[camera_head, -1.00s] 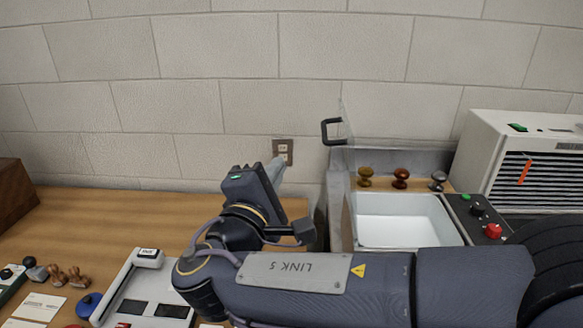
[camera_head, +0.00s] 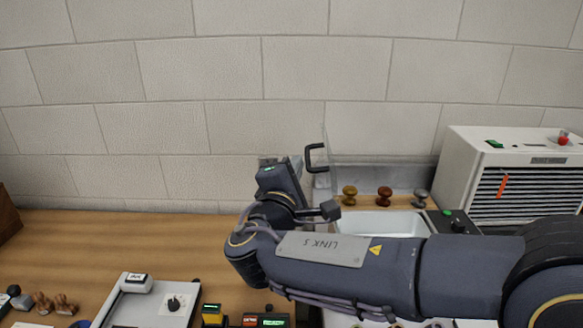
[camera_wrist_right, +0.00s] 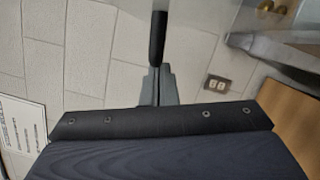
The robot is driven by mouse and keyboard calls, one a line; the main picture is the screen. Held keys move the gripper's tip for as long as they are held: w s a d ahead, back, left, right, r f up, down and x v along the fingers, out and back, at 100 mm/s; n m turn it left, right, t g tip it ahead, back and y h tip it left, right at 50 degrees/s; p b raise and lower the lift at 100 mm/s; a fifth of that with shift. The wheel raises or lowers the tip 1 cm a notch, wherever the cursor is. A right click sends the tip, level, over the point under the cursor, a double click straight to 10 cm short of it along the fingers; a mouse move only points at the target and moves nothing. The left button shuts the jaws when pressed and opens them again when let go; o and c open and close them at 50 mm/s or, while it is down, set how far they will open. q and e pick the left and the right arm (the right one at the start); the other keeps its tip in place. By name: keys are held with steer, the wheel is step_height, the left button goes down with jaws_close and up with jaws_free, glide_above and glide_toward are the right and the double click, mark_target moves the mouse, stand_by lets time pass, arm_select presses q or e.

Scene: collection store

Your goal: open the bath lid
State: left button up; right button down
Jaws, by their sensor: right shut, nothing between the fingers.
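The bath lid (camera_head: 375,155) is a clear panel standing upright at the back of the white bath (camera_head: 375,222), so the bath is uncovered. Its black lid handle (camera_head: 315,158) sticks out at the lid's left edge. My right gripper (camera_head: 293,164) is just left of the handle, its fingers mostly hidden by its own body. In the right wrist view, my right gripper (camera_wrist_right: 157,70) is shut and empty, and the black handle (camera_wrist_right: 158,36) shows right at the fingertips; I cannot tell whether they touch. My left gripper is out of view.
Three knobs (camera_head: 384,193) stand behind the bath. A white vented unit (camera_head: 510,150) is at the right. A wall socket (camera_wrist_right: 216,85) is close by. Stamps, a white device (camera_head: 138,283) and small coloured boxes (camera_head: 249,320) lie at the front. The wooden bench (camera_head: 120,235) is clear at left.

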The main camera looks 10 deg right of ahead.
mark_target(314, 168)
steer(key=d+b, duration=0.1)
steer(key=d+m+b, duration=0.1)
steer(key=d+r+m+b, duration=0.1)
steer(key=shift+s+d+g+b, duration=0.3)
steer(key=shift+s+b, duration=0.05)
steer(key=shift+s, duration=0.05)
steer(key=shift+r, duration=0.2)
